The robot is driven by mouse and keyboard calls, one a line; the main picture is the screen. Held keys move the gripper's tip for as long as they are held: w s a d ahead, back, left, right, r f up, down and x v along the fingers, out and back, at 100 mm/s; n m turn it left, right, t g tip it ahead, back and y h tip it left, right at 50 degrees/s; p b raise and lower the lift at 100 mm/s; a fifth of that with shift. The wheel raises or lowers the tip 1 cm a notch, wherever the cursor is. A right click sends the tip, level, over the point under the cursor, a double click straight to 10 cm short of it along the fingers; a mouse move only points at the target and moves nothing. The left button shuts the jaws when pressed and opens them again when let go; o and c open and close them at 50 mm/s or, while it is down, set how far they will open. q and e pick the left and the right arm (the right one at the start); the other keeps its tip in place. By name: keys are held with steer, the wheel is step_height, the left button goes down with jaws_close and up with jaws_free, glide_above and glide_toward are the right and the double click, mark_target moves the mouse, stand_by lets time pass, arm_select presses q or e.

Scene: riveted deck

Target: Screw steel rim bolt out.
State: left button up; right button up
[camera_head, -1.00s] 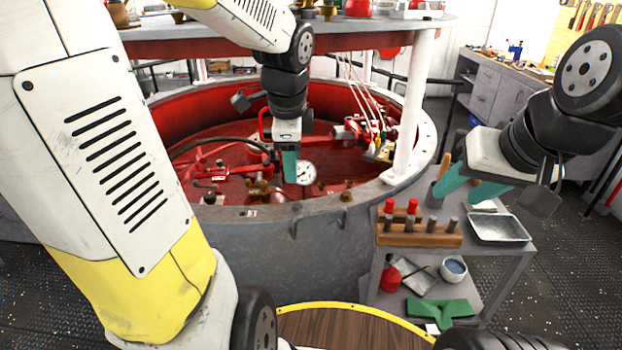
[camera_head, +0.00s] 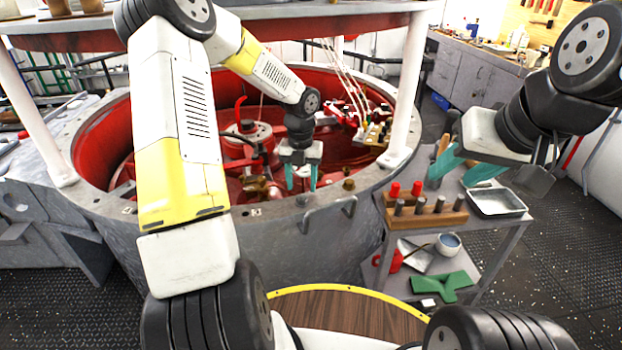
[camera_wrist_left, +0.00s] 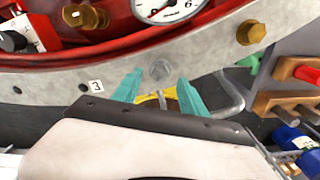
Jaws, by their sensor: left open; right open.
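The steel rim bolt (camera_wrist_left: 160,71) is a grey hex head on the pale tank rim (camera_wrist_left: 215,55), seen in the left wrist view. My left gripper (camera_wrist_left: 158,88) is open, its teal fingertips on either side of the bolt's line and just short of the head in the picture. Whether they touch it I cannot tell. In the head view my left gripper (camera_head: 300,182) points down over the near rim, with its two fingers apart. My right gripper (camera_head: 466,170) is open and empty, above the trolley at the right.
Brass bolts (camera_head: 348,184) sit along the rim, and a gauge (camera_wrist_left: 165,8) lies inside the red tank. A rail handle (camera_head: 328,210) sticks out from the tank's near wall. The trolley carries a wooden block (camera_head: 430,217) with several pegs and a metal tray (camera_head: 496,203).

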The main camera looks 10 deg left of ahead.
mark_target(302, 197)
arm_select(q)
steer(key=shift+f, duration=2)
jaws_close()
